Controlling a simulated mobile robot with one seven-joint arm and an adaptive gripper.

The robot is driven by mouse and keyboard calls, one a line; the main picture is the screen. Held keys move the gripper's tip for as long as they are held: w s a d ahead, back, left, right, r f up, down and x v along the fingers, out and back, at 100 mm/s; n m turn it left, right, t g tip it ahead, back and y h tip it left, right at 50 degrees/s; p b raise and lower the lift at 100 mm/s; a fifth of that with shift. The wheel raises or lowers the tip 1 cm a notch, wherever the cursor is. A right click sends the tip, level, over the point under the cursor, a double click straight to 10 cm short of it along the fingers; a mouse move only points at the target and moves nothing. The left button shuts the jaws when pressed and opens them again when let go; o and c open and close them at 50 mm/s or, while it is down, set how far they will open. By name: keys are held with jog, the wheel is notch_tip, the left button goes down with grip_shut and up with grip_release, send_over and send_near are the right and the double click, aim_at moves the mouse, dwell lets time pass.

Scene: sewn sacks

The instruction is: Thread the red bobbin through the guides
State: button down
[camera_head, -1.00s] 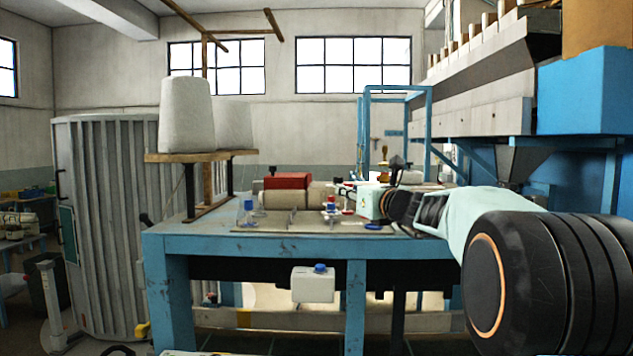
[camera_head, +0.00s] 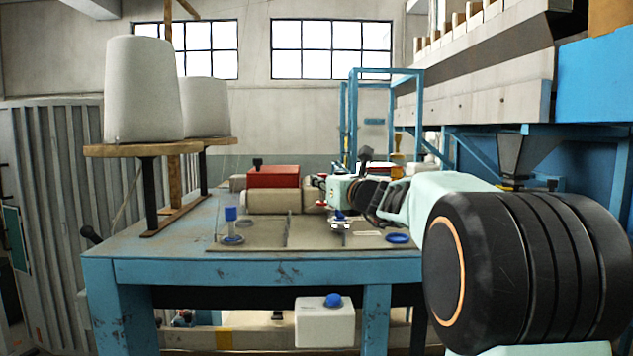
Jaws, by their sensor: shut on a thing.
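My gripper (camera_head: 322,186) is over the back middle of the blue table, beside the red and cream machine. It is small in the head view and its fingers are partly hidden. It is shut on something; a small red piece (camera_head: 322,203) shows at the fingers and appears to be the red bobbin. A thread is too fine to make out. A blue-topped fitting (camera_head: 338,216) stands just in front of the gripper. A blue post on a ring base (camera_head: 232,222) stands at the left of the grey plate, and a blue ring (camera_head: 397,238) lies at its right.
The red and cream machine (camera_head: 272,190) stands behind the grey plate (camera_head: 260,236). Large white cones (camera_head: 143,90) sit on a raised wooden shelf (camera_head: 100,150) at left. A white box (camera_head: 325,324) with a blue knob hangs below the table's front edge. The table's front left is clear.

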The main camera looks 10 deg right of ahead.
aim_at(324, 195)
jog(key=shift+s+f+b, duration=0.2)
jog(key=shift+f+b, duration=0.5)
jog(key=shift+f, duration=0.2)
jog(key=shift+f+b, duration=0.7)
jog(key=shift+f, duration=0.2)
jog(key=shift+d+r+p, duration=0.1)
jog(key=shift+d+p, duration=0.35)
jog(key=shift+d, duration=0.1)
jog(key=shift+s+d+p, duration=0.2)
jog(key=shift+d+p, duration=0.3)
jog(key=shift+d, duration=0.45)
jog(key=shift+s+d+p, duration=0.2)
jog(key=shift+d+p, duration=0.25)
jog(key=shift+d, duration=0.5)
jog(key=shift+s+d+p, duration=0.2)
jog(key=shift+d+p, duration=0.3)
jog(key=shift+d, duration=0.45)
jog(key=shift+r, duration=1.7)
